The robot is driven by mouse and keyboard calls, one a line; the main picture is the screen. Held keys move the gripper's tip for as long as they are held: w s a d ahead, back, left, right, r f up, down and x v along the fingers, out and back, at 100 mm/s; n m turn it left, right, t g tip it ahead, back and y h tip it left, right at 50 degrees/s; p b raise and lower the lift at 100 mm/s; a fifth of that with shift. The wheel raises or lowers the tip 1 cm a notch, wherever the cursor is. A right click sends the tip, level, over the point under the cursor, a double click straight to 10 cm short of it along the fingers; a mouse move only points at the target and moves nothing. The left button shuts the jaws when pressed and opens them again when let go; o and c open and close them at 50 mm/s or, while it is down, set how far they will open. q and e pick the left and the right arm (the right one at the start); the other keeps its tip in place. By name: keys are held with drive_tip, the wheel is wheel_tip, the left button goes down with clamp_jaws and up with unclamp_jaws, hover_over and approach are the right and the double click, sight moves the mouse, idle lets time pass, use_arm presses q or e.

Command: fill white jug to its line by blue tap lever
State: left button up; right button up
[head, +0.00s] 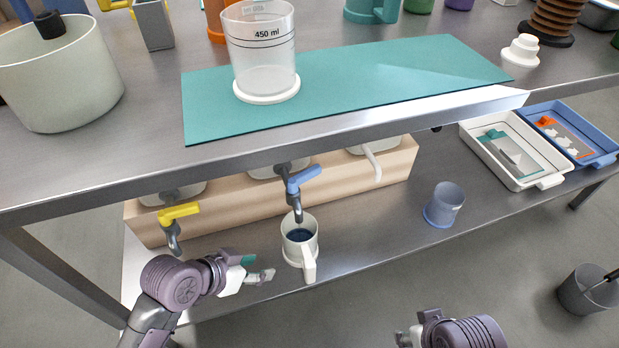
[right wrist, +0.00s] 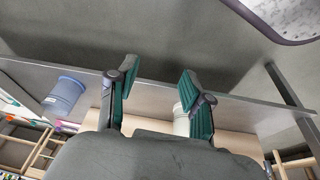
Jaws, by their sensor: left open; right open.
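The white jug (head: 302,250) stands upright on the lower shelf, its handle towards me. Dark liquid shows inside it; its line is not visible. The blue tap lever (head: 304,178) is above the jug, pointing right, with its dark spout (head: 297,208) over the jug's mouth. I cannot tell whether liquid is running. My left gripper (head: 262,272) is open and empty, left of the jug and apart from it. My right gripper (right wrist: 157,78) is open and empty in the right wrist view; in the head view it is mostly cut off at the bottom edge.
A yellow tap lever (head: 178,213) is at left and a white tap (head: 373,163) at right on the wooden block (head: 225,213). A blue cup (head: 446,202) and trays (head: 510,155) stand to the right. The upper tabletop (head: 140,170) overhangs the shelf.

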use_arm(q)
drive_tip(key=w+d+r+m+h, duration=0.2)
drive_tip(key=w+r+h, duration=0.15)
drive_tip(key=w, duration=0.25)
drive_tip(key=m+t+h, duration=0.1)
drive_tip(key=t+h, duration=0.1)
approach(308, 171)
drive_tip(key=b+x, duration=0.1)
drive_tip(key=x, duration=0.4)
drive_tip(key=shift+w+d, duration=0.1)
drive_tip(key=shift+d, duration=0.1)
drive_tip(key=b+x, duration=0.1)
drive_tip(key=x, duration=0.3)
drive_tip(key=shift+a+y, duration=0.1)
drive_tip(key=shift+y, duration=0.15)
drive_tip(key=shift+w+d+f, duration=0.25)
drive_tip(key=shift+w+d, duration=0.05)
drive_tip(key=shift+d, duration=0.2)
use_arm(e)
drive_tip(key=w+a+r+t+y, duration=0.1)
drive_tip(key=w+a+t, duration=0.1)
drive_tip(key=w, duration=0.4)
drive_tip(key=shift+t, duration=0.8)
use_arm(q)
drive_tip(key=shift+c, duration=0.3)
use_arm(e)
drive_tip(key=shift+r, duration=0.1)
